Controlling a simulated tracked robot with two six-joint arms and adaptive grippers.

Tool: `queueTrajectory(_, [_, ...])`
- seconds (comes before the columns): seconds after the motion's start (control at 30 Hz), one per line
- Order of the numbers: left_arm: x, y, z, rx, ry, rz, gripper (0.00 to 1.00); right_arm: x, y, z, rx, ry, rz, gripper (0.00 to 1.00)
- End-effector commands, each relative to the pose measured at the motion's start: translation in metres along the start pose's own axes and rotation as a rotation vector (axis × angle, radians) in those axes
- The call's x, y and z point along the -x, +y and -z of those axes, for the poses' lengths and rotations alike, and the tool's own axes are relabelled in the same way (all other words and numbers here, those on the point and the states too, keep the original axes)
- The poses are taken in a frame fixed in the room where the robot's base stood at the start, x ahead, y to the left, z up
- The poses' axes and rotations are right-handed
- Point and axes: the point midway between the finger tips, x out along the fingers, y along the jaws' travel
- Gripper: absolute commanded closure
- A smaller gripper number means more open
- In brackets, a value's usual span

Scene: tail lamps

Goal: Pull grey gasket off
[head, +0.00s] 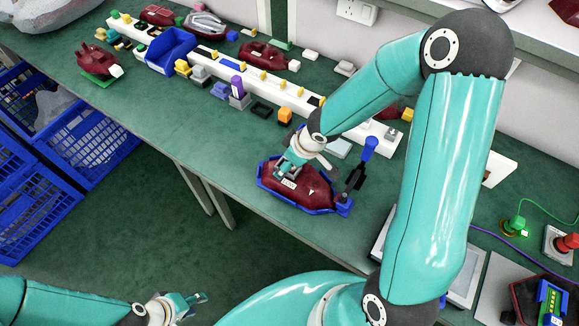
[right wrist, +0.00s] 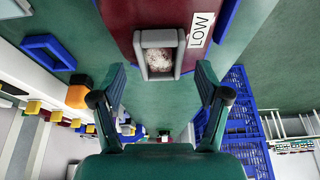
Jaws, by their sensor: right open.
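A dark red tail lamp (head: 308,193) lies in a blue cradle (head: 330,211) on the green bench in the head view. The lamp also shows in the right wrist view (right wrist: 115,14), with a white LOW label (right wrist: 200,28). The grey gasket (right wrist: 139,55) is a rectangular ring on the lamp, around a pale speckled opening. My right gripper (head: 288,168) is over the lamp; in the right wrist view its open fingers (right wrist: 163,85) stand on either side of the gasket, apart from it. My left gripper (head: 193,300) is empty and open, low over the floor, away from the bench.
A blue-handled tool (head: 368,148) stands right of the cradle. A white rail (head: 225,62) with small parts runs along the bench behind. Other red lamps (head: 98,60) and a blue bin (head: 170,48) are farther left. Blue crates (head: 88,140) stand on the floor.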

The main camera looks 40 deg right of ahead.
Motion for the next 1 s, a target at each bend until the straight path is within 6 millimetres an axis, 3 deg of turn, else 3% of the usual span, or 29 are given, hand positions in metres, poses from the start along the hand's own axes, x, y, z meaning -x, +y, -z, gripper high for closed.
queueTrajectory(0.4, [-0.0053, -0.0019, 0.0002, 0.000, 0.000, 0.000, 0.60, -0.0078, 0.0000, 0.0002, 0.000, 0.000, 0.000, 0.25])
queueTrajectory(0.77, [-0.0054, -0.0019, 0.0002, 0.000, 0.000, 0.000, 0.60, -0.0076, 0.0003, -0.0002, -0.001, 0.000, -0.001, 0.83])
queueTrajectory(0.8, [-0.0054, -0.0019, 0.0002, 0.000, 0.000, 0.000, 0.60, -0.0076, 0.0003, -0.0002, -0.001, 0.000, -0.001, 0.57])
queueTrajectory(1.0, [-0.0054, -0.0019, 0.0001, 0.000, 0.000, 0.000, 0.60, -0.0075, 0.0005, -0.0004, -0.001, 0.000, -0.001, 0.90])
